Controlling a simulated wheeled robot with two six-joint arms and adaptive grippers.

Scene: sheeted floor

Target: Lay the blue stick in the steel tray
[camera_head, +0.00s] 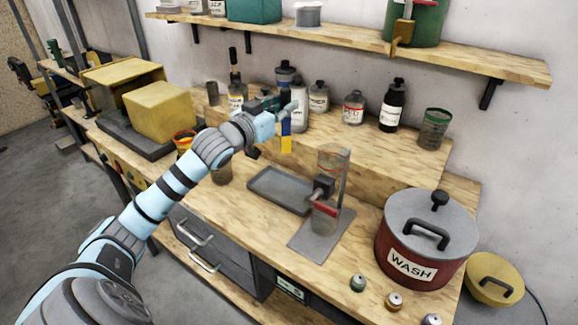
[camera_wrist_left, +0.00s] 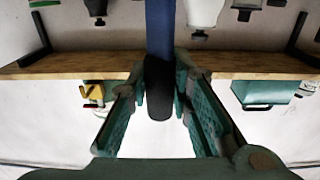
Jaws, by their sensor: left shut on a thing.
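My left gripper (camera_head: 284,112) is shut on the blue stick (camera_head: 286,127), above the workbench and behind the steel tray. The stick hangs roughly upright, with a yellow part showing at its lower end. In the left wrist view the blue stick (camera_wrist_left: 160,30) and its black end stand between the two green fingers (camera_wrist_left: 160,95). The shallow grey steel tray (camera_head: 278,190) lies on the bench below and looks empty. The stick is apart from the tray. My right gripper is not in view.
A stand with a clear cylinder (camera_head: 329,180) is close at the tray's right. A red WASH pot (camera_head: 419,250) stands further right. Bottles (camera_head: 354,108) line the raised ledge behind. A cup (camera_head: 221,170) stands left of the tray, and a shelf (camera_head: 360,45) hangs above.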

